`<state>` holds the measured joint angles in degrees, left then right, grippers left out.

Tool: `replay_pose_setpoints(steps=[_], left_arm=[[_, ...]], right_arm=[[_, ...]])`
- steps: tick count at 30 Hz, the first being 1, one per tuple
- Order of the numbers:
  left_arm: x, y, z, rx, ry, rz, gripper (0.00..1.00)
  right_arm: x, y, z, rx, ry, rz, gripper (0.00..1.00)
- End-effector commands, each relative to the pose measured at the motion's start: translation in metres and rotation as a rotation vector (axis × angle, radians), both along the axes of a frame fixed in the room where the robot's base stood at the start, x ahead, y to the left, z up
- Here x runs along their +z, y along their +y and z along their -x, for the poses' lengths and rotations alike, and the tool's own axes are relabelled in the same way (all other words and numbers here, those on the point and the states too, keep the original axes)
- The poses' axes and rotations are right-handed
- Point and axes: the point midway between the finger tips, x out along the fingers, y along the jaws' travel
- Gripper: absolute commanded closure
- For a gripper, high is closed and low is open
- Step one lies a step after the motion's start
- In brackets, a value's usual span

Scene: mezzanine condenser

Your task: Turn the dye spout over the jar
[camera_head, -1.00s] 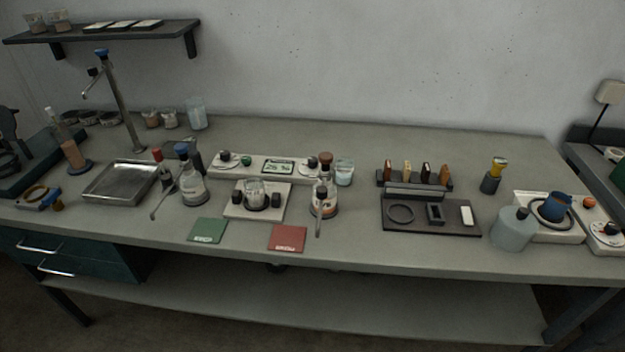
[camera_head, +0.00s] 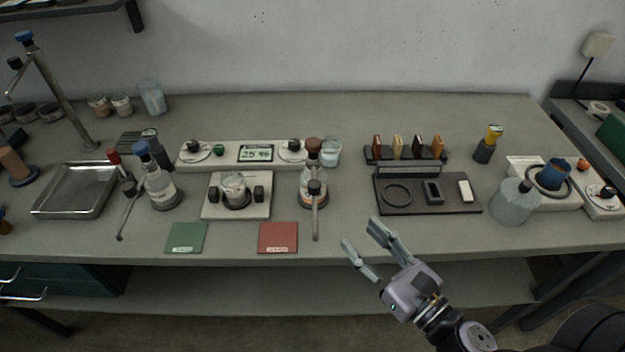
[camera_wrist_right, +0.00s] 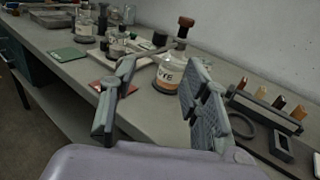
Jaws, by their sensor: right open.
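The dye bottle (camera_head: 313,177) has a brown cap and stands on the bench right of the middle white stand. Its grey dye spout (camera_head: 316,218) points toward the front edge, away from the jar. The small glass jar (camera_head: 233,184) sits on the white stand, left of the bottle. My right gripper (camera_head: 362,232) is open and empty, in front of and right of the spout, apart from it. In the right wrist view, the dye bottle (camera_wrist_right: 168,74) with its orange-marked label shows between the two fingers (camera_wrist_right: 155,68), beyond them. My left gripper is not in view.
A second bottle with a blue cap (camera_head: 158,184) and its own spout stands at left. A green card (camera_head: 186,238) and a red card (camera_head: 278,237) lie at the front. A dark tray (camera_head: 415,208) lies right of the bottle. A controller with a display (camera_head: 215,156) stands behind.

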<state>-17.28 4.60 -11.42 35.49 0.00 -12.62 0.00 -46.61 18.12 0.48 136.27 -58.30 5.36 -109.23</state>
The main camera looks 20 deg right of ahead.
Motion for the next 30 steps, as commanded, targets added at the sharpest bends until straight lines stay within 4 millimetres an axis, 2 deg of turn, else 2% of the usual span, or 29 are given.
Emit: replay_pose_setpoints(steps=[1,6,21,25,30], left_arm=[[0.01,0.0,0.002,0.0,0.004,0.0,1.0],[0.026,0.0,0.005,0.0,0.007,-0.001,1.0],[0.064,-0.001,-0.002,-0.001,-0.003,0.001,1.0],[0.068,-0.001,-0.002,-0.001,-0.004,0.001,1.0],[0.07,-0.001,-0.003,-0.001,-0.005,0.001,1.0]], right_arm=[[0.006,0.003,-0.009,0.002,-0.003,0.001,0.57],[0.007,0.012,-0.037,0.001,-0.003,0.001,0.57],[0.005,0.04,-0.127,-0.001,0.0,-0.003,0.57],[0.003,0.044,-0.142,-0.002,0.001,-0.002,0.57],[0.001,0.048,-0.15,-0.001,0.002,-0.002,0.57]])
